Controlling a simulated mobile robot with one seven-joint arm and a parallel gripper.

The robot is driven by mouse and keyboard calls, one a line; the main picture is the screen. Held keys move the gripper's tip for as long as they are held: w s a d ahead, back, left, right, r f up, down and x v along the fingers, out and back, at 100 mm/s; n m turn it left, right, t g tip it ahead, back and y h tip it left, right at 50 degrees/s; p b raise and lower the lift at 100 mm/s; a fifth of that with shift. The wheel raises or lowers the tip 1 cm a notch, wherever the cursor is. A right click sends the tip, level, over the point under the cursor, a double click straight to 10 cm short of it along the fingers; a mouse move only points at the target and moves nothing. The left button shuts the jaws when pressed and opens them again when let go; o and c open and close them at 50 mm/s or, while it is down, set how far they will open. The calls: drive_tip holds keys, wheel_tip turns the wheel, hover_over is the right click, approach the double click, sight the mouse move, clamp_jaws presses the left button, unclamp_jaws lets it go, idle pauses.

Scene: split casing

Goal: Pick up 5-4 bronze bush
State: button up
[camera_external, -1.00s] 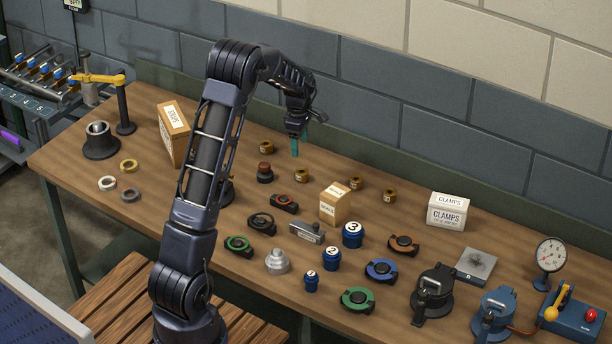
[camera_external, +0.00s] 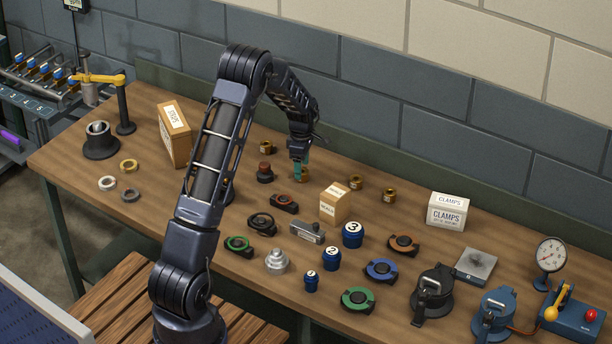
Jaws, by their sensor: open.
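Several small bronze bushes stand on the wooden table. One bush (camera_external: 305,175) is directly at my gripper (camera_external: 301,172), partly hidden behind its teal fingers. Another bush (camera_external: 265,147) stands to the left and farther back. Two more, a bush (camera_external: 355,183) and a bush (camera_external: 389,195), stand to the right behind the small carton. Their markings are too small to read, so I cannot tell which is 5-4. My gripper is open and points down; whether its fingers stand around the bush or in front of it I cannot tell.
A dark part with a red-brown top (camera_external: 265,172) stands just left of my gripper. A small carton (camera_external: 335,202) is to the right, a tall shims box (camera_external: 174,134) to the left. Blue numbered plugs (camera_external: 352,235) and casing halves fill the front. The back wall is close behind.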

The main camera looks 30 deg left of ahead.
drive_tip(key=shift+f, duration=1.5)
drive_tip(key=shift+w, duration=0.1)
drive_tip(key=c, duration=1.3)
drive_tip(key=shift+o, duration=0.2)
drive_tip(key=shift+r, duration=0.15)
